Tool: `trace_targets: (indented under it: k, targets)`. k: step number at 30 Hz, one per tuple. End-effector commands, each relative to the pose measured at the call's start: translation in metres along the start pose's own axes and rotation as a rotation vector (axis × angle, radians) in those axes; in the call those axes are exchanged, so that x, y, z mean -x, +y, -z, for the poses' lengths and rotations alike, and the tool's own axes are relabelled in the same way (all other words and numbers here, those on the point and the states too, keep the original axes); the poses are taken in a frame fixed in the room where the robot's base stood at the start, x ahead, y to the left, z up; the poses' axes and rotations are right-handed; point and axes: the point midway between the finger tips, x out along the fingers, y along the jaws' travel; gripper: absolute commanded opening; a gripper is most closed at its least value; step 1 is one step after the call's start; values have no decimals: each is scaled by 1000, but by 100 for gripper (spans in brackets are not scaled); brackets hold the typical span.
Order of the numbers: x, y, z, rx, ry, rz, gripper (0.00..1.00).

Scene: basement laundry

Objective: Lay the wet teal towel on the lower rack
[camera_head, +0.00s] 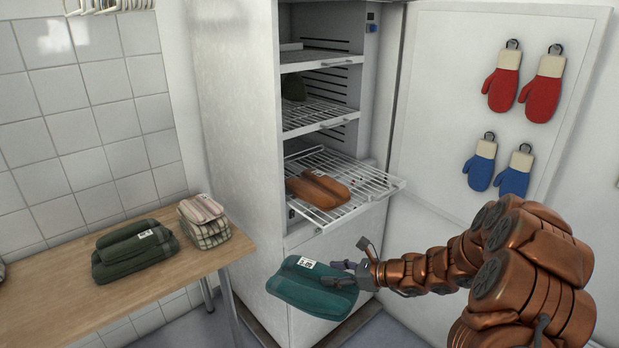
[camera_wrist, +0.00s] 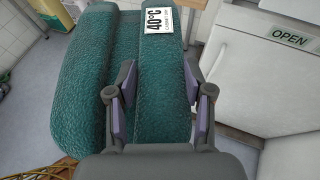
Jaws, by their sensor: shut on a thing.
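The teal towel (camera_head: 312,287) is folded, with a white tag, and hangs in the air in front of the cabinet's lower body. My gripper (camera_head: 358,277) is shut on its right part. In the wrist view the teal towel (camera_wrist: 90,75) fills the left and middle, its tag reads 40°C, and my gripper's fingers (camera_wrist: 157,110) press on both sides of one fold. The lower rack (camera_head: 362,181) is a white wire shelf pulled out of the open cabinet, above and behind the towel. A folded orange-brown towel (camera_head: 318,187) lies on its left part. The rack's right part is bare.
A middle rack (camera_head: 312,117) above holds a dark item (camera_head: 293,88). The open door (camera_head: 440,120) at right carries red mitts (camera_head: 541,90) and blue mitts (camera_head: 480,168). A wooden table (camera_head: 90,300) at left holds dark green towels (camera_head: 135,250) and checked cloths (camera_head: 204,225).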

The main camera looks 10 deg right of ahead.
Motion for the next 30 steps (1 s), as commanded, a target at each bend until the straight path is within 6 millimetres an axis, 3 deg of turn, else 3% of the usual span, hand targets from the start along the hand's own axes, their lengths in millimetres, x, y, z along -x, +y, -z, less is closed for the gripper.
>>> trace_targets:
  k: [1, 8, 17, 30]
  targets:
    - [4, 0, -12, 0, -1, 0, 9]
    - [11, 1, -32, 0, -3, -4, 9]
    - [17, -1, -35, -1, -4, 1, 9]
    - [83, -37, -51, -40, -5, 104, 9]
